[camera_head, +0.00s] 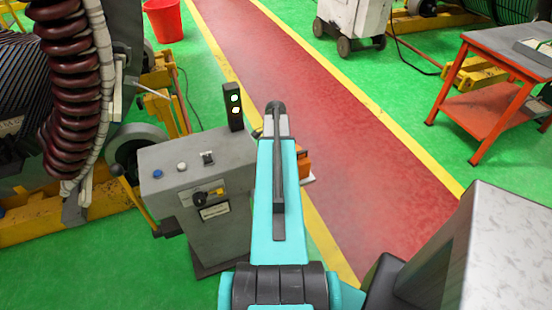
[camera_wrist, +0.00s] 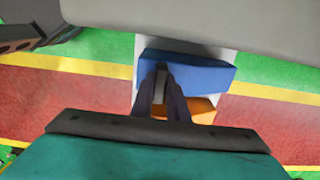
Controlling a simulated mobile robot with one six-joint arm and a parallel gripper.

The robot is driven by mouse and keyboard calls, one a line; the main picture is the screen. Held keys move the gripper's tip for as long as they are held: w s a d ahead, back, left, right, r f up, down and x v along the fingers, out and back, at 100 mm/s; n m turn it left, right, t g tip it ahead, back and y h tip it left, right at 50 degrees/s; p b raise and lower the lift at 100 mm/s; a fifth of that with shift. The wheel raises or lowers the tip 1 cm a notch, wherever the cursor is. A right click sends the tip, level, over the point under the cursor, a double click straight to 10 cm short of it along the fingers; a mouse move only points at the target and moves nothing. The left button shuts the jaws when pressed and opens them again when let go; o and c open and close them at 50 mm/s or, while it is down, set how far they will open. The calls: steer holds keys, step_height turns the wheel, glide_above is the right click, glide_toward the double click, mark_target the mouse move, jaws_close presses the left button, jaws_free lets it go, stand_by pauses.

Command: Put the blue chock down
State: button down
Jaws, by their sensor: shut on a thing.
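The blue chock (camera_wrist: 195,74) is a blue block in the middle of the wrist view. My gripper (camera_wrist: 162,72) has its dark fingers close together, shut on the blue chock's near side. An orange block (camera_wrist: 199,108) lies just below the blue chock in that view, partly hidden by the fingers. A white plate (camera_wrist: 148,43) shows beneath both. I cannot tell whether the blue chock touches the plate. In the head view my arm hides the gripper and the blue chock; only part of the orange block (camera_head: 304,166) shows, right of the arm.
A grey control cabinet (camera_head: 203,180) with knobs and a dark signal post (camera_head: 233,106) stands close left of my arm. A red walkway (camera_head: 340,150) with yellow edges runs behind. An orange-red table (camera_head: 500,85) stands at right, a red bucket (camera_head: 164,20) at back left.

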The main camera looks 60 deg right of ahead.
steer(key=c, duration=1.7)
jaws_free()
steer(key=shift+f, duration=0.1)
steer(key=shift+r, duration=0.25)
steer(key=shift+r+b, duration=1.7)
steer(key=shift+r, duration=4.15)
steer(key=shift+r, duration=0.1)
